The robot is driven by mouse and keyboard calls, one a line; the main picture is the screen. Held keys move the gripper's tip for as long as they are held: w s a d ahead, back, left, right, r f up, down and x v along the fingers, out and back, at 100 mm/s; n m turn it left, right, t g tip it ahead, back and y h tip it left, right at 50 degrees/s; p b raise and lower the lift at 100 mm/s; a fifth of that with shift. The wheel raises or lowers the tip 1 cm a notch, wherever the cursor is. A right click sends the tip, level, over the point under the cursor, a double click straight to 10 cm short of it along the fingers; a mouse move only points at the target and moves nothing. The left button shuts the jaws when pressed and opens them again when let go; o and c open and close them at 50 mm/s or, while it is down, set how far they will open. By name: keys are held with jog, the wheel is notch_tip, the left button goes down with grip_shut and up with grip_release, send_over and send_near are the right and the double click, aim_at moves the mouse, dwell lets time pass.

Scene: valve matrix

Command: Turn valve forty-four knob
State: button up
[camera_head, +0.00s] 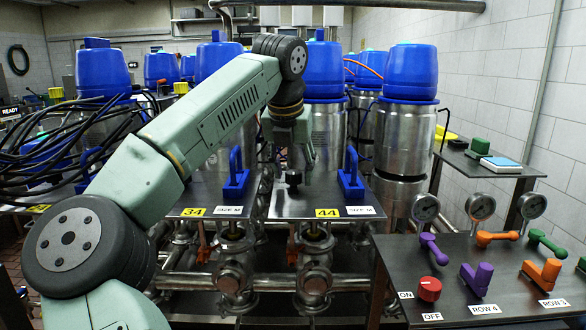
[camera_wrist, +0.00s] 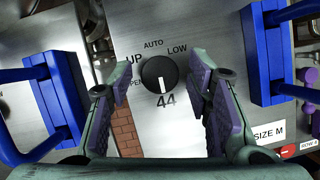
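The valve forty-four knob (camera_wrist: 158,74) is round and black with a white pointer line, on a steel panel (camera_wrist: 180,25) marked 44. The labels UP, AUTO and LOW sit around it, and one at the left is partly hidden. The line runs towards the 44 below. In the head view the knob (camera_head: 293,180) stands on the panel with the yellow 44 tag (camera_head: 327,212). My gripper (camera_wrist: 158,85) is open and faces the panel, its purple-padded fingers left and right of the knob with gaps on both sides. In the head view my gripper (camera_head: 292,165) hangs just above the knob.
A blue handle (camera_head: 350,178) stands right of the knob, and another (camera_head: 236,178) is on the 34 panel. Blue-topped steel vessels (camera_head: 405,110) stand behind. At the right, a console (camera_head: 455,255) carries a red knob (camera_head: 430,289), coloured levers and gauges. Black cables (camera_head: 60,140) hang left.

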dwell(0.3)
jog(key=v, duration=1.2)
